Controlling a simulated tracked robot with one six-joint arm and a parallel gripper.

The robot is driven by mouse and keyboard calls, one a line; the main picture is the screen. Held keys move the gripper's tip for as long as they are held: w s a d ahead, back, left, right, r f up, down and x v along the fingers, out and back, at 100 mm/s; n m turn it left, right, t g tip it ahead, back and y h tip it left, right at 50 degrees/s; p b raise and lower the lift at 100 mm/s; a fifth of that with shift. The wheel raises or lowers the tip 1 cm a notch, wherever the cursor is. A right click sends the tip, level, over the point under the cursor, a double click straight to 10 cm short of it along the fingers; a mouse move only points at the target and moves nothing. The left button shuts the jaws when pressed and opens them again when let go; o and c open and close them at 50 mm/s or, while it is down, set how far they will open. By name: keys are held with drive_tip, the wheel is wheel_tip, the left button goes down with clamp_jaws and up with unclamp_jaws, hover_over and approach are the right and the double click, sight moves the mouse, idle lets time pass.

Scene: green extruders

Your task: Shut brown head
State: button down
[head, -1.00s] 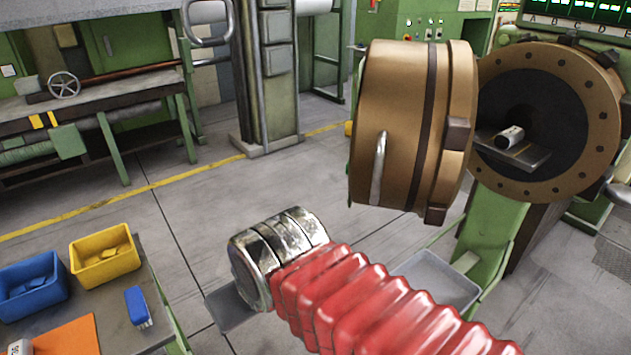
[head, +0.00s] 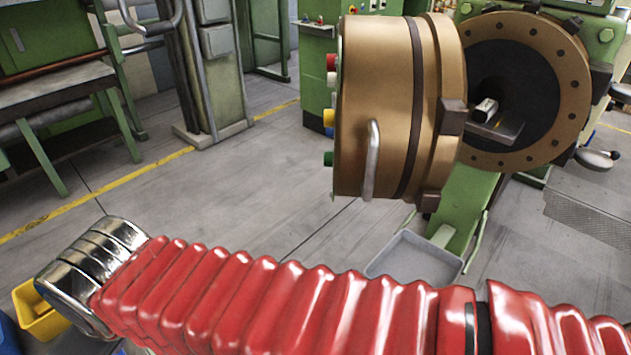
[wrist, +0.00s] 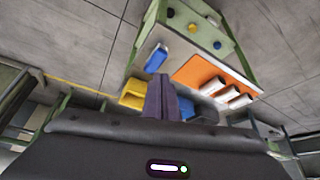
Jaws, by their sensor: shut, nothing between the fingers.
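The brown head (head: 375,110) is a thick bronze-coloured drum door with a dark band and a metal handle (head: 372,160) on its near face. It stands swung open, to the left of the round bronze-rimmed opening (head: 578,95) of the green extruder. My gripper (wrist: 163,78) shows in the wrist view as two dark fingers closed together, with nothing between them. In the head view my red-sleeved arm reaches to the lower left, well away from the brown head. The gripper itself is hidden there. The wrist view does not show the brown head.
A small light block (head: 484,110) sits on a metal ledge inside the opening. A grey tray (head: 415,258) is below the head. Floor left of the head is clear.

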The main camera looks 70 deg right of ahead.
drive_tip(key=shift+w, duration=0.45)
drive_tip(key=w+d+r+m+g+h, duration=0.1)
drive_tip(key=d+r+m+g+h, duration=0.2)
drive_tip(key=d+r, duration=0.8)
drive_tip(key=w+d+r+m+h, duration=0.1)
drive_tip(key=d+r+m+h, duration=0.55)
drive_tip(key=d, duration=0.85)
drive_tip(key=s+d+m+g+y, duration=0.2)
drive_tip(key=s+d+m+g, duration=0.15)
drive_tip(key=s+d, duration=0.35)
drive_tip(key=s+d+f+m+g+y, duration=0.1)
drive_tip(key=s+f+m+g, duration=0.1)
drive_tip(key=s, duration=0.4)
drive_tip(key=s+d+f+m+g+y, duration=0.1)
drive_tip(key=s+f+m, duration=0.1)
drive_tip(key=s, duration=0.4)
drive_tip(key=shift+d+f+g, duration=0.35)
drive_tip(key=shift+d+f, duration=0.05)
drive_tip(key=shift+f, duration=0.45)
drive_tip(key=shift+f+y, duration=0.15)
drive_tip(key=shift+y, duration=0.1)
